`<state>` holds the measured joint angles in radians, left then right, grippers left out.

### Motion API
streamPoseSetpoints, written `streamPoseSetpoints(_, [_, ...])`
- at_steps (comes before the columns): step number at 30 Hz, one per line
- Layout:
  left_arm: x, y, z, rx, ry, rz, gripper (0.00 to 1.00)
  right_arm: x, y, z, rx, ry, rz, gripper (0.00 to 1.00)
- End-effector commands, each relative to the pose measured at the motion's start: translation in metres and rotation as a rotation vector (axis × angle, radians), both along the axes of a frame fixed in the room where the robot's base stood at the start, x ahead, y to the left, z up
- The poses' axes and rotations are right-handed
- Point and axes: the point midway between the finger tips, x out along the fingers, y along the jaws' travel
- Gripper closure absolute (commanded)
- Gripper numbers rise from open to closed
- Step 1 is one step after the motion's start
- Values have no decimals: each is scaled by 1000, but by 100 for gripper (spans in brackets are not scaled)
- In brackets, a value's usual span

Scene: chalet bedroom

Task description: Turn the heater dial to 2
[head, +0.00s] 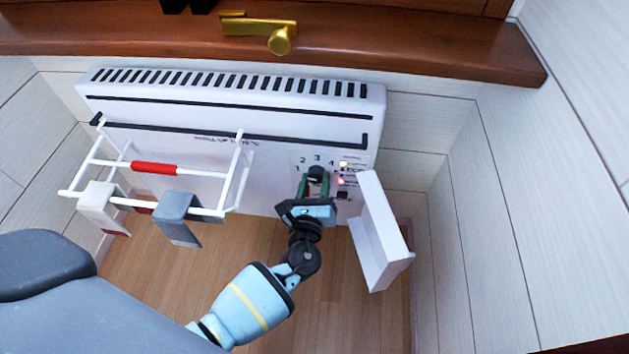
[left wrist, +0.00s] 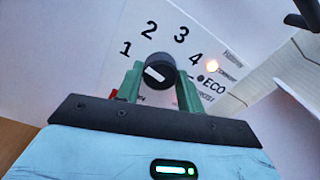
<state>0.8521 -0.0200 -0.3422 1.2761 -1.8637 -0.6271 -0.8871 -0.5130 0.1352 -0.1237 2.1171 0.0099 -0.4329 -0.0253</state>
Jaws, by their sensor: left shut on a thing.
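The white heater (head: 230,105) hangs on the wall, with a control panel at its right end. Its black dial (head: 316,173) also shows in the left wrist view (left wrist: 160,70), ringed by printed 1, 2, 3, 4 and ECO. A short white mark on the dial slants, its upper-left end toward the 1; its exact setting is hard to tell. My left gripper (head: 314,188) reaches the dial from below, its green fingers (left wrist: 160,82) shut on either side of it. My right gripper is not in view.
A white flap (head: 383,235) stands open just right of the panel. A white rack (head: 180,205) with grey and pale cloths hangs on the heater at left. A wooden sill (head: 400,45) with a brass handle (head: 280,40) is above. A lit lamp (left wrist: 212,66) shows beside the 4.

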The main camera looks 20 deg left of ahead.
Motion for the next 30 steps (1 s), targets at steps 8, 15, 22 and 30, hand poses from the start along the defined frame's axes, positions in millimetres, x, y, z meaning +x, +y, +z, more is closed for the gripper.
streamPoseSetpoints(8, [0, 0, 2, 226, 64, -1, 85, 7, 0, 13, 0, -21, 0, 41])
streamPoseSetpoints(15, [0, 0, 2, 407, 117, -1, 85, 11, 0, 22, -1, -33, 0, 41])
streamPoseSetpoints(22, [-1, 0, 1, 530, 153, -1, 85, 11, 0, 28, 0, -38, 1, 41])
streamPoseSetpoints(30, [-1, 0, 0, 598, 173, -1, 85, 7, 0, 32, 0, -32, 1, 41])
